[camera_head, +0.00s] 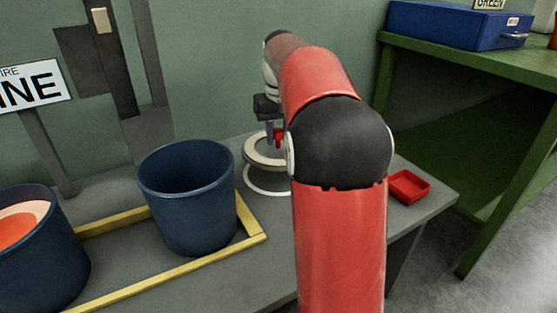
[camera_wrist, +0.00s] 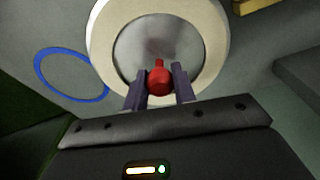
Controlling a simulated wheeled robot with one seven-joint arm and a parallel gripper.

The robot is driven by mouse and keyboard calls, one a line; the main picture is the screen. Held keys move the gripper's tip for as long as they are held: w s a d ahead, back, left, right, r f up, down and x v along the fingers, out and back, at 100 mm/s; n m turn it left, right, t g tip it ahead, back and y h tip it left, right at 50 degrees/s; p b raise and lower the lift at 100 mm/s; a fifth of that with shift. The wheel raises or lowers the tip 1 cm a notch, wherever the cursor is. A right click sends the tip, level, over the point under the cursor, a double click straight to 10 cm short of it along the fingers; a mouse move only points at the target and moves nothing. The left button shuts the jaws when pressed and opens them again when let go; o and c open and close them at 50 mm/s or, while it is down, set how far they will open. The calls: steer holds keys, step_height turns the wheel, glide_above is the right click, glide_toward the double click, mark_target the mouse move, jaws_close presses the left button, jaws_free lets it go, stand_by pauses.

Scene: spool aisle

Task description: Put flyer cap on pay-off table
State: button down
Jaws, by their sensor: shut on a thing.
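The flyer cap (camera_wrist: 203,50) is a round disc with a cream rim, a grey centre and a red knob (camera_wrist: 159,80). My gripper (camera_wrist: 160,88) is shut on the red knob, one finger on each side. In the head view the cap (camera_head: 252,152) hangs below my gripper (camera_head: 271,135), partly hidden by my arm. It appears to be a little above the grey table (camera_head: 330,232). A white ring (camera_head: 262,192) shows on the table just below the cap, its right part hidden by my arm.
A blue bin (camera_head: 190,212) stands inside a yellow frame (camera_head: 250,222), left of the cap. Another blue bin (camera_head: 45,260) holds something orange. A red tray (camera_head: 408,188) lies at the table's right. A blue ring (camera_wrist: 105,92) shows in the wrist view. A green bench (camera_head: 470,58) stands right.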

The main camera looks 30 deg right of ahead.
mark_target(278, 146)
steer(key=shift+f+b, duration=0.65)
steer(key=shift+f, duration=2.2)
steer(key=shift+f, duration=0.1)
steer(key=c, duration=1.1)
jaws_free()
steer(key=shift+c, duration=0.2)
